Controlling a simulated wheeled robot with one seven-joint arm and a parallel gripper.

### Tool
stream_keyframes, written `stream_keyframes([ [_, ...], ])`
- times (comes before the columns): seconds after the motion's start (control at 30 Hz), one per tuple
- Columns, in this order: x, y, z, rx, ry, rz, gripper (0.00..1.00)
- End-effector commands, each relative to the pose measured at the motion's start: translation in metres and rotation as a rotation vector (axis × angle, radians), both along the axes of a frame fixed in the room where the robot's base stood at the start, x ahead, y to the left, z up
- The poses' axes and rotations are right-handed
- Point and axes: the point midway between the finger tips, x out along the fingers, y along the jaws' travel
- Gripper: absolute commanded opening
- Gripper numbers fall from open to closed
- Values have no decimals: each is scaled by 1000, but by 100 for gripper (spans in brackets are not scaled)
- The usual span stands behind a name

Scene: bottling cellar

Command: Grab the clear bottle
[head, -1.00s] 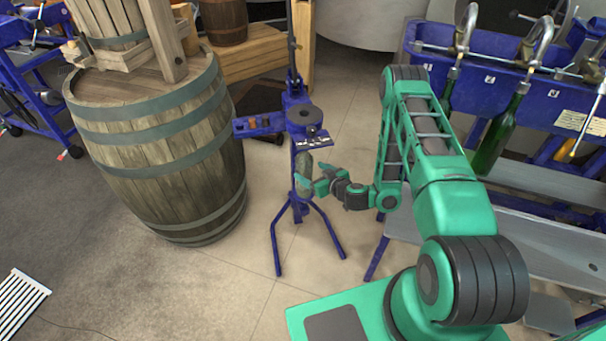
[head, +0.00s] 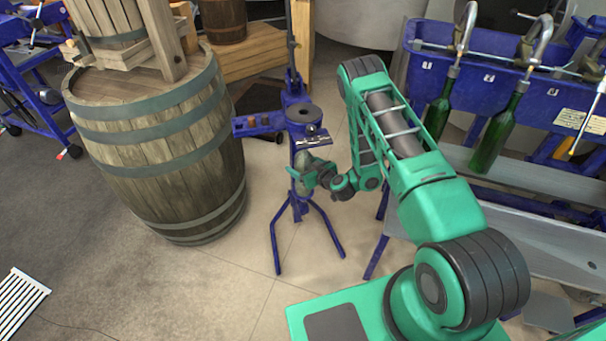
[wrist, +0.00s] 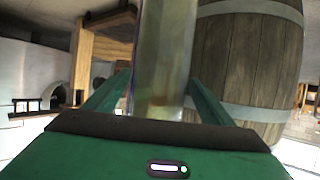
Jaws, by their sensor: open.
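The clear bottle (head: 302,160) stands upright in the blue floor stand (head: 333,236), under its round dark head. In the wrist view the clear bottle (wrist: 165,50) rises between my fingers, see-through with a yellowish tint; its top is out of frame and its base is hidden behind my gripper's body. My gripper (head: 308,178) is open, with one finger on each side of the bottle. In the wrist view my gripper (wrist: 158,88) shows a finger at left and at right; I cannot tell whether either touches the glass.
A large wooden barrel (head: 165,150) stands left of the stand. At right, a blue filling rack (head: 545,100) holds green bottles (head: 495,135) under clamps, with a grey metal trough (head: 540,185) below. Tiled floor in front of the stand is clear.

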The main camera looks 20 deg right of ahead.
Motion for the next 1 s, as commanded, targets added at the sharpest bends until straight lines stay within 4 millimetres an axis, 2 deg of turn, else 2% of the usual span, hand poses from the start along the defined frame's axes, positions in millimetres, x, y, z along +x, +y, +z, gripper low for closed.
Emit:
stream_keyframes([
  [0.1, 13, 3, -5, -1, -4, 2, 76],
  [0.3, 26, 7, -12, -1, -1, 0, 76],
  [0.63, 28, 8, -13, -1, 0, -1, 76],
  [0.93, 28, 8, -13, -1, 1, -1, 4],
  [0.97, 28, 8, -13, -1, 1, -1, 0],
  [1.0, 29, 8, -12, 1, -3, -1, 0],
])
